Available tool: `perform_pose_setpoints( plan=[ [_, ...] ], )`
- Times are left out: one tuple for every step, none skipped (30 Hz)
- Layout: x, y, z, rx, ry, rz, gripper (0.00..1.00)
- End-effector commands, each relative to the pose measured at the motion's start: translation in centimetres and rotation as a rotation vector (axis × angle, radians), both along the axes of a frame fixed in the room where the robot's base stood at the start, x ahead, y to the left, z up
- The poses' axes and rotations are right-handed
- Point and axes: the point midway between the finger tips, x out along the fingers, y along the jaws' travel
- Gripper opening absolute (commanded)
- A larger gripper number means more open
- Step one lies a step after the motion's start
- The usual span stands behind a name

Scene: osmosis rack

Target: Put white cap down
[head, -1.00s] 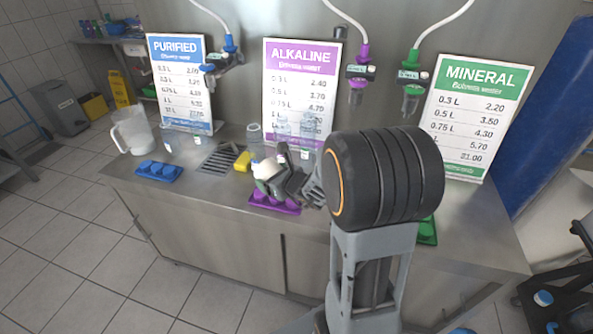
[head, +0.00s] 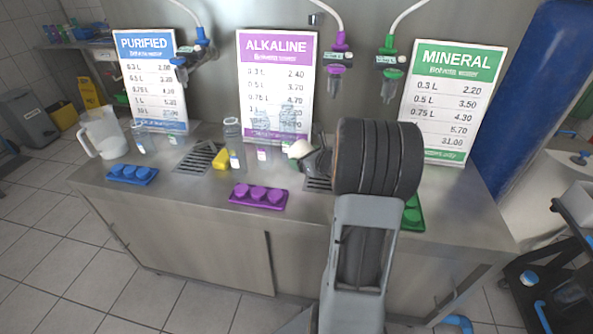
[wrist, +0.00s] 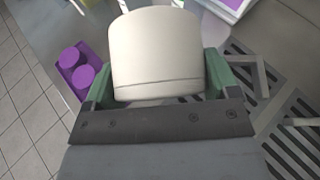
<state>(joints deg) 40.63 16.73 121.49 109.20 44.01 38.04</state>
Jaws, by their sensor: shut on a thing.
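The white cap (wrist: 157,52) fills the middle of the wrist view, between the two green finger pads of my gripper (wrist: 160,92). My gripper is shut on it. In the head view the white cap (head: 299,149) shows at the left tip of my gripper (head: 305,158), over the counter near the alkaline sign. My arm hides part of the gripper and the counter behind it. I cannot tell from these views whether the cap touches the counter.
A purple cap tray (head: 258,197) lies to the front left, a blue tray (head: 132,175) further left, a green tray (head: 413,214) to the right. A clear bottle (head: 234,145) and a yellow sponge (head: 220,159) stand left of my gripper. Bare steel counter (head: 190,195) lies between blue and purple trays.

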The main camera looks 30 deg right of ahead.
Motion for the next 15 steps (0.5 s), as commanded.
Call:
perform_pose_setpoints(
  plan=[
    [0.8, 0.1, -1.4, 0.004, 0.004, 0.002, 0.52],
    [1.2, 0.0, -1.9, 0.004, 0.004, 0.002, 0.52],
    [1.8, 0.1, -2.5, 0.003, 0.003, 0.002, 0.52],
    [2.1, 0.0, -2.9, 0.003, 0.003, 0.003, 0.52],
    [2.5, 0.0, -3.3, 0.002, 0.002, 0.002, 0.52],
    [2.8, 0.0, -3.8, 0.002, 0.002, 0.001, 0.52],
    [3.1, 0.0, -4.0, 0.002, 0.001, 0.001, 0.51],
    [3.3, 0.0, -4.3, 0.001, 0.001, 0.002, 0.51],
    [3.6, 0.0, -4.6, 0.0, 0.001, 0.001, 0.51],
    [3.7, 0.0, -4.7, 0.0, 0.0, 0.001, 0.51],
    [3.9, 0.0, -4.8, 0.0, 0.0, 0.001, 0.51],
    [4.0, 0.0, -5.0, 0.0, 0.0, 0.001, 0.51],
    [4.0, 0.0, -5.0, -0.001, 0.0, 0.001, 0.51],
    [4.1, -0.1, -5.1, -0.001, 0.0, 0.001, 0.51],
    [4.2, -0.1, -5.2, -0.001, 0.0, 0.0, 0.51]
  ],
)
